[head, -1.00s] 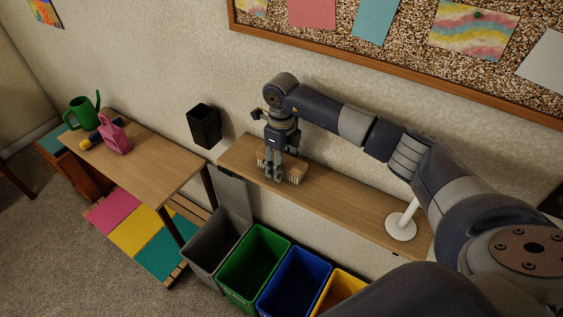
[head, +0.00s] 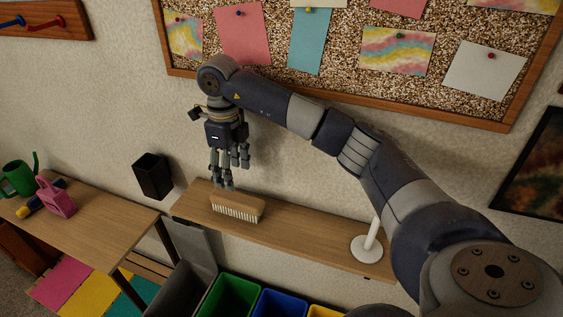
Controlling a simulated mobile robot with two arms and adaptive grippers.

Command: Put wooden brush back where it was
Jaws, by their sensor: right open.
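The wooden brush (head: 237,205) has a brown back and pale bristles. My right gripper (head: 225,184) is open and empty, pointing down just above and behind the brush's left part. It looks apart from the brush, though the gap is small. My left gripper is not in view.
A white stand (head: 366,249) is on the shelf's right part. A black holder (head: 153,176) hangs on the wall at left. Grey, green (head: 232,297), blue and yellow bins stand below. A corkboard is above.

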